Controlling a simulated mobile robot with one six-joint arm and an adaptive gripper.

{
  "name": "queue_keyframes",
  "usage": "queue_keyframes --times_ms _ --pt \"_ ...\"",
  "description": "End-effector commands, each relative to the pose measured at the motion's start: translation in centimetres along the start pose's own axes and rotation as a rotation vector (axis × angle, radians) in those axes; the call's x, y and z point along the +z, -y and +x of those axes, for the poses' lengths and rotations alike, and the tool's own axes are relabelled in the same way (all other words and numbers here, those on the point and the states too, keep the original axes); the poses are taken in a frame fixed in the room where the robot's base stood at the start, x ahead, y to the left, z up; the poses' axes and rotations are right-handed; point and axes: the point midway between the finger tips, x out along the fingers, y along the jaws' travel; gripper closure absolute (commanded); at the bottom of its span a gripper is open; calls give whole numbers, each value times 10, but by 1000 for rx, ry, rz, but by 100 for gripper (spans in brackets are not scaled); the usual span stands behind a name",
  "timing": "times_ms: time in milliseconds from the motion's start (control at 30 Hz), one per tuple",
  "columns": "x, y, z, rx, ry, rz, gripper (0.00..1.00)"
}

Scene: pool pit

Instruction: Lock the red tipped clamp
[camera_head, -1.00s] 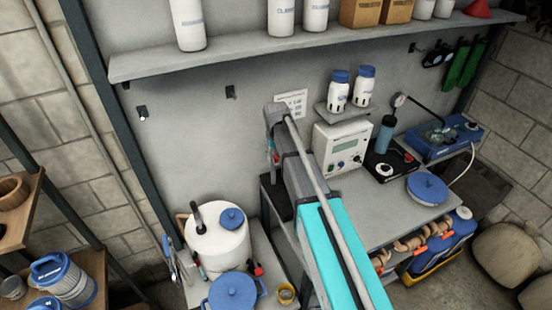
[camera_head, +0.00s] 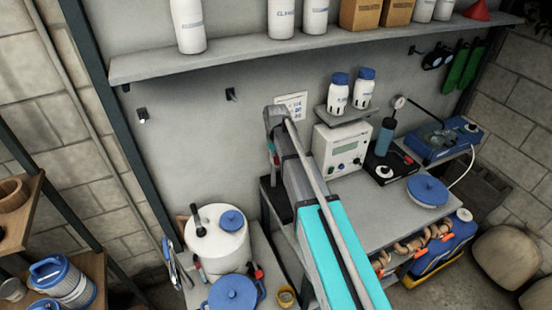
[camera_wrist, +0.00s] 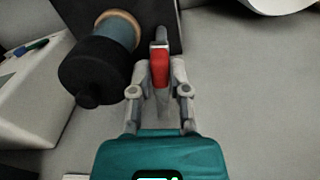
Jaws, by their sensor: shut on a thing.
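In the wrist view, my gripper (camera_wrist: 160,75) has its two grey fingers closed on either side of the clamp's red tip (camera_wrist: 160,66). A pale metal part of the clamp shows above the red tip and a dark rod beyond it; the rest of the clamp is hidden. A dark cylinder with a black knobbed end, a blue band and a tan ring (camera_wrist: 100,60) lies just left of the fingers. In the head view, my gripper (camera_head: 271,150) is small and partly hidden behind my arm, with a bit of red (camera_head: 276,160) at it.
A white control box (camera_head: 340,150) stands on the grey bench, right of my arm. A blue-lidded white tank (camera_head: 217,238) and a blue round lid (camera_head: 232,292) are lower left. A long shelf (camera_head: 300,45) with bottles runs above.

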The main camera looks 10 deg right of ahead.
Motion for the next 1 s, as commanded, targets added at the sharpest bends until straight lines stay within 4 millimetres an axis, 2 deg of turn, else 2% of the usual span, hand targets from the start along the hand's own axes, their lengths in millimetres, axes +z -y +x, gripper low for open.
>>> queue_keyframes --times_ms 267,467,1000 --pt "0 4 0 0 0 86 100" --pt "-1 11 0 0 0 216 100" --pt "-12 32 0 0 0 715 100"
